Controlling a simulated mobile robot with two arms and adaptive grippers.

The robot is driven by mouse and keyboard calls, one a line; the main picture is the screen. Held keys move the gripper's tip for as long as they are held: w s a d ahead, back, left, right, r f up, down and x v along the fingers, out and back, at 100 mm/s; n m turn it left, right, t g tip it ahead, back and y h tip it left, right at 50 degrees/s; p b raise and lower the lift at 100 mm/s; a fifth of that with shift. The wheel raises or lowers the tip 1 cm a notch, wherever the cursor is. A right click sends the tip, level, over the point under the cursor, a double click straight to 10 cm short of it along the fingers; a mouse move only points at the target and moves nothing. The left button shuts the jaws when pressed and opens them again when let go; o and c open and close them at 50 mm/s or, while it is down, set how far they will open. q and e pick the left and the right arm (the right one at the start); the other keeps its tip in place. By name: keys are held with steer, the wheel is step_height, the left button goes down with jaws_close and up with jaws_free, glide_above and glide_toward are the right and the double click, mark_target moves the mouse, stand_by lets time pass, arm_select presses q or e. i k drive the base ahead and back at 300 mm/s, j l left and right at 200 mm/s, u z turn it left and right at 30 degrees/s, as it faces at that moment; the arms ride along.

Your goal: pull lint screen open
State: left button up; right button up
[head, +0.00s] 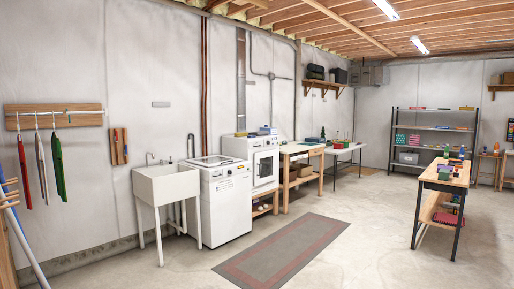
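A white front-loading machine (263,165) with a square door stands raised on a low stand against the back wall, just left of the middle of the head view. It looks like the dryer. Its door looks shut, and small blue and yellow items lie on its top. I cannot make out a lint screen at this distance. A white top-loading washer (225,203) stands in front of it to the left. Neither of my grippers is in view.
A white utility sink (166,184) stands left of the washer. A wooden bench (301,150) is right of the dryer. A grey-red rug (283,249) lies on open floor before the machines. A worktable (446,178) stands at right. A rack (12,205) edges in at left.

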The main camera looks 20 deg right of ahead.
mark_target(259, 143)
steer(key=i+l+z, duration=0.25)
steer(key=i+z, duration=0.55)
steer(key=i+l+z, duration=0.25)
steer(key=i, duration=0.6)
steer(key=i+z, duration=0.3)
steer(key=i, duration=0.55)
steer(key=i+j+u, duration=0.35)
steer(key=i, duration=0.55)
steer(key=i+u, duration=0.35)
steer(key=i, duration=0.55)
steer(key=i+l+u, duration=0.35)
steer(key=i, duration=0.55)
steer(key=j, duration=0.1)
